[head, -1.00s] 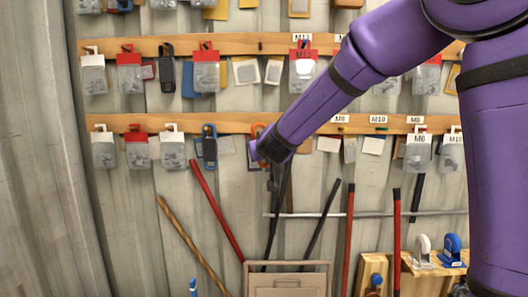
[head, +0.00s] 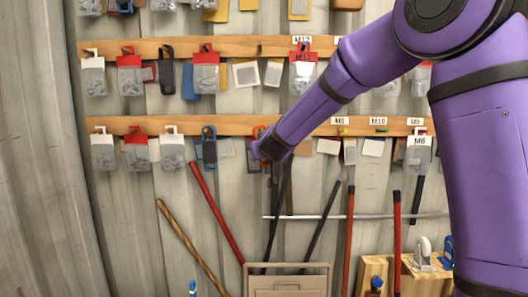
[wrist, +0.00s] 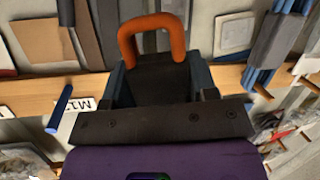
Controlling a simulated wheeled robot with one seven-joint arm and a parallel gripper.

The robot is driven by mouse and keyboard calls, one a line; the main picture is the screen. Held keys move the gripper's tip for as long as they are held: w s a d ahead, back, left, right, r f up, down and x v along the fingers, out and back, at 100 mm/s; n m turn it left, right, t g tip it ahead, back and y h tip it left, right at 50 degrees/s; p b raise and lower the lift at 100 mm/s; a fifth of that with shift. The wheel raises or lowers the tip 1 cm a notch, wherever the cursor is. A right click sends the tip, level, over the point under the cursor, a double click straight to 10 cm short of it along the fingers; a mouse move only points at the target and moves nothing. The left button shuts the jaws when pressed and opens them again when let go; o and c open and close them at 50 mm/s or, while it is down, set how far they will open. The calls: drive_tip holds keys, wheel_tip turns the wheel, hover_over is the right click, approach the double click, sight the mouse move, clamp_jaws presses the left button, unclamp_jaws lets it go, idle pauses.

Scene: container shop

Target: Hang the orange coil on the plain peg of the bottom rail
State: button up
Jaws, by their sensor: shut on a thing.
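The orange coil shows in the wrist view as a thick orange loop (wrist: 152,32) above a dark body between my gripper's fingers (wrist: 155,85). In the head view a bit of its orange (head: 258,131) shows at the bottom rail (head: 185,123), mostly behind my wrist. My gripper (head: 275,168) is shut on the coil, in front of the bottom rail. In the wrist view the rail (wrist: 30,95) runs behind the coil, with a blue peg (wrist: 60,110) left and a plain wooden peg (wrist: 263,91) right. Whether the coil touches a peg is hidden.
Hanging packets (head: 172,150) and a blue-looped item (head: 209,147) fill the bottom rail on the left. More packets, including one marked M8 (head: 418,152), hang at right. Red and black bars lean below. A beige box (head: 288,282) stands beneath my gripper.

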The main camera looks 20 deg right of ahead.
drive_tip(key=shift+d+r+x, duration=0.15)
drive_tip(key=shift+d+x, duration=0.05)
drive_tip(key=shift+x, duration=0.85)
drive_tip(key=shift+d+r+x, duration=0.15)
drive_tip(key=shift+d+x, duration=0.05)
drive_tip(key=shift+x, duration=0.85)
drive_tip(key=shift+w, duration=0.1)
drive_tip(key=o, duration=1.1)
